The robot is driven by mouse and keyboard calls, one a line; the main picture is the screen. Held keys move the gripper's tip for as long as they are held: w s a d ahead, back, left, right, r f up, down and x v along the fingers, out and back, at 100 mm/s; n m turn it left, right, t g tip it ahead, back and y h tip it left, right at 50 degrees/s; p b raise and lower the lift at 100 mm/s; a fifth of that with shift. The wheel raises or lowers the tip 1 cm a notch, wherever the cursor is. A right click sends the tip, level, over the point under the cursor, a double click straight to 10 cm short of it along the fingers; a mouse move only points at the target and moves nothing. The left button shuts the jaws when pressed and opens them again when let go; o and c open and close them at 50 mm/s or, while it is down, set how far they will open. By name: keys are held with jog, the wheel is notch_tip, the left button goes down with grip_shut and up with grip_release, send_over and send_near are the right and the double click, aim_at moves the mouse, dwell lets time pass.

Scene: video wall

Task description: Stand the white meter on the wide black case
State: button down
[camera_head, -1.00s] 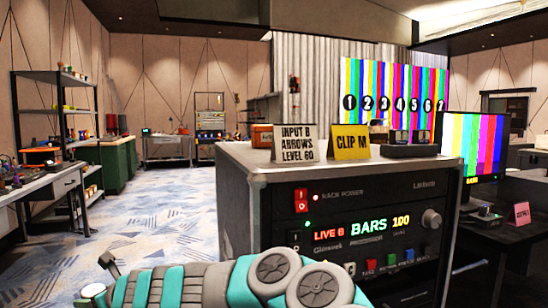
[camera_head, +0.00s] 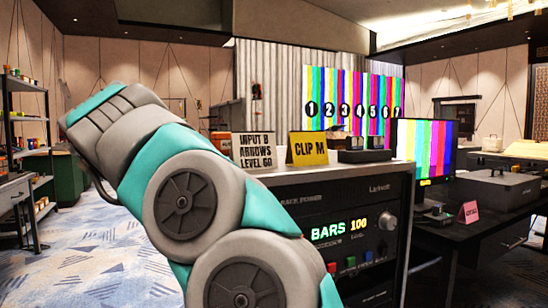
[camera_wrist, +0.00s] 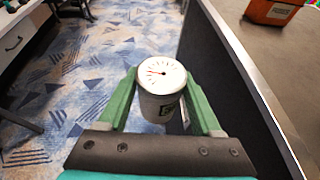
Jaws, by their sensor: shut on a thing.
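The white meter (camera_wrist: 160,80), a short cylinder with a round dial on top, is upright between the green fingers of my gripper (camera_wrist: 160,88) in the wrist view. The gripper is shut on it, beside the dark side of the rack and above the carpet. In the head view my arm is raised at left and centre; the gripper and meter cannot be made out there. A wide dark case (camera_head: 488,190) lies on the black desk at right, and looks like the wide black case. Its top is partly bare.
The equipment rack (camera_head: 398,205) stands close ahead, with an orange box (camera_wrist: 272,12), an "INPUT B" card (camera_head: 252,151), a yellow "CLIP M" card (camera_head: 307,148) and small dark devices on top. A monitor (camera_head: 424,148) and pink card (camera_head: 468,212) are on the desk (camera_head: 455,238). Open carpet lies left.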

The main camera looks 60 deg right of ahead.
jog(key=s+d+r+m+g+h, duration=0.1)
jog(key=d+r, duration=0.2)
jog(key=r, duration=0.2)
jog(key=s+d+r+m+g+h, duration=0.1)
jog(key=s+d+r+m+g, duration=0.1)
jog(key=r, duration=0.3)
jog(key=shift+s+d+r, duration=0.25)
jog(key=shift+d+r, duration=0.05)
jog(key=shift+d, duration=0.2)
